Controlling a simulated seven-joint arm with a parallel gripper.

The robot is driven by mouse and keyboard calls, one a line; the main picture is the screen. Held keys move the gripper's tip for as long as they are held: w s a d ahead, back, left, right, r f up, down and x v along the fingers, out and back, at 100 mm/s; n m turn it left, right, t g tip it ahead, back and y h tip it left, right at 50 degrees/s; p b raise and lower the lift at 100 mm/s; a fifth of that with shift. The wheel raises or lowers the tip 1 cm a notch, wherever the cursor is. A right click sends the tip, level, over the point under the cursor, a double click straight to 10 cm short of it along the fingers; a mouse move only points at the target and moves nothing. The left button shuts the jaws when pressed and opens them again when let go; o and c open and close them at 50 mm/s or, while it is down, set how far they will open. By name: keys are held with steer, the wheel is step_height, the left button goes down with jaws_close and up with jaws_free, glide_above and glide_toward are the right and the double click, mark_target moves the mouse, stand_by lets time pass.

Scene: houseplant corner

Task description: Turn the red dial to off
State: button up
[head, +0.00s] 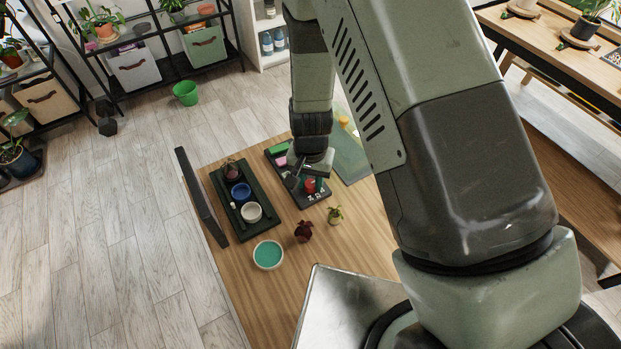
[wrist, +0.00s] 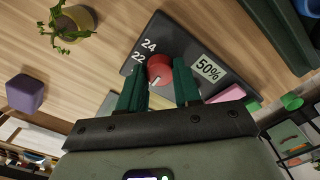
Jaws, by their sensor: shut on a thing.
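The red dial (wrist: 160,66) sits on a dark panel (wrist: 185,40) marked 24, 22 and 50% in the wrist view. A white mark on the dial faces down toward my palm. No off label is readable. My gripper (wrist: 158,82) has its green fingers on either side of the dial, shut on it. In the head view my gripper (head: 309,176) is over the near end of the panel (head: 317,197), and the red dial (head: 310,186) shows partly between the fingers.
Left of the panel a dark green tray (head: 223,197) holds several small pots. A teal-filled bowl (head: 268,254), a dark red plant (head: 303,231) and a small potted plant (head: 335,215) stand nearer. A pink piece (head: 281,160) lies by the panel's far end.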

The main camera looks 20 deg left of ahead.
mark_target(311, 184)
steer(key=o, duration=0.8)
steer(key=shift+r, duration=0.1)
step_height(311, 184, up, 11)
steer(key=shift+f, duration=0.15)
